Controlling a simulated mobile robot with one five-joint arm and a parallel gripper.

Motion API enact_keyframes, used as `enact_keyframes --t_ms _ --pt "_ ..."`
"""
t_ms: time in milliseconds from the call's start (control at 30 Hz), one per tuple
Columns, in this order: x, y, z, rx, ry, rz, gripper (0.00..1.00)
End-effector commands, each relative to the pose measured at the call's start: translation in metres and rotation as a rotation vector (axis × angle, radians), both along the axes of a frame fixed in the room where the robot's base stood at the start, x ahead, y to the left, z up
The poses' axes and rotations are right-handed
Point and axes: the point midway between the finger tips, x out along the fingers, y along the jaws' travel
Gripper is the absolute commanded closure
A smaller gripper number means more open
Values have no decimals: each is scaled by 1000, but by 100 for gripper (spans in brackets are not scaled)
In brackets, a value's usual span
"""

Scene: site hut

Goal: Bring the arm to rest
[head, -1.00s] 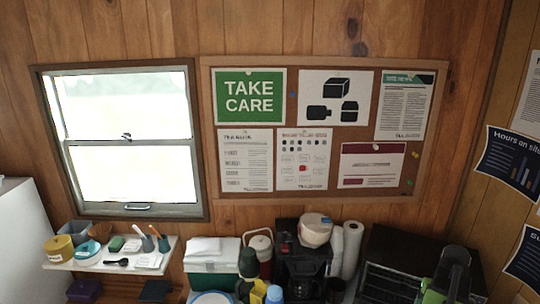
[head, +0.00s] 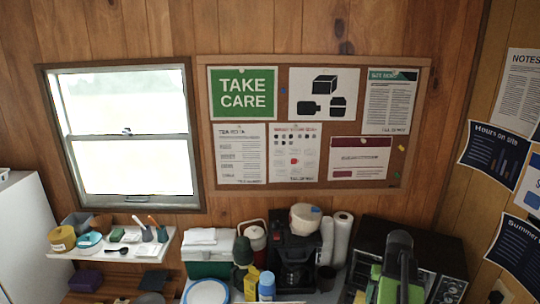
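A grey and green upright form (head: 399,268) rises from the bottom edge at the lower right, in front of the dark oven. It looks like part of my own arm. I see no gripper fingers on it, so my gripper does not show, nor whether it holds anything.
A black oven (head: 452,290) stands behind. Left of it are a coffee machine (head: 293,262), a paper roll (head: 338,245) and a green-white cooler (head: 208,267). A white shelf (head: 165,250) with small items hangs below the window (head: 128,135). A pinboard (head: 424,90) covers the wall.

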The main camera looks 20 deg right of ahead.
Motion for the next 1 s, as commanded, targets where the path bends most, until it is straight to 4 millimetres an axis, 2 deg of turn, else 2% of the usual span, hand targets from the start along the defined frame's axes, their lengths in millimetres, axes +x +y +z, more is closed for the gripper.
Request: enact_keyframes --t_ms 33,167,267,300,367,400,500,600,700,867,900,1000 --pt "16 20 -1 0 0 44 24" --pt "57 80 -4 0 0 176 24" --pt "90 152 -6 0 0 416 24" --pt "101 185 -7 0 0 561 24" --pt "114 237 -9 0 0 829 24" --pt "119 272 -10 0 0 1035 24" --pt "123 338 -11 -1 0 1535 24" --pt "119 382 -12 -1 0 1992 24" --pt "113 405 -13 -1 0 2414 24" --pt "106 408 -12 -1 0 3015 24" --pt "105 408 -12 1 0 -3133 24" --pt "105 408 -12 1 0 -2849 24"
